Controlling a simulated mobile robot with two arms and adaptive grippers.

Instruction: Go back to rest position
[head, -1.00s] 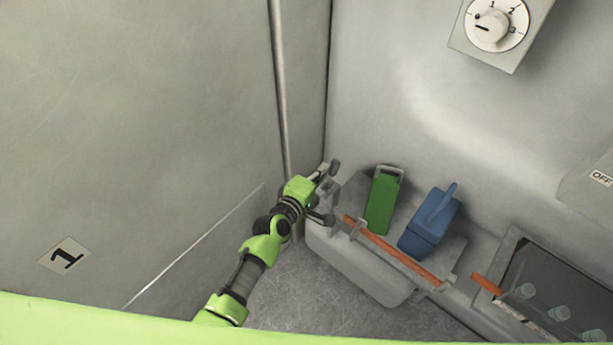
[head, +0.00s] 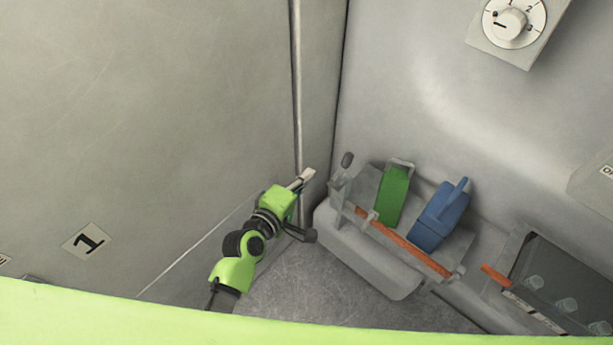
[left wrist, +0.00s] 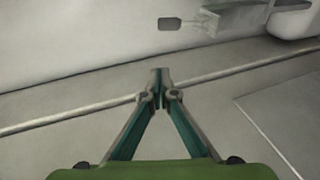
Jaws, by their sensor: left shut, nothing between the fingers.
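My left gripper (head: 306,176) is at the end of the green arm, just left of the grey shelf unit, and near the vertical rod in the corner. In the left wrist view its two fingers (left wrist: 159,73) meet at the tips, with nothing between them. Part of the shelf's edge and a dark grey knob (left wrist: 170,24) show ahead of the fingers, apart from them. My right gripper is in none of the views.
The grey shelf (head: 362,258) carries a green container (head: 392,196) and a blue container (head: 437,217), with an orange bar (head: 405,243) along its front. An open dark box (head: 560,275) stands at right. A dial (head: 511,24) is on the wall. The floor (head: 310,290) before the shelf is clear.

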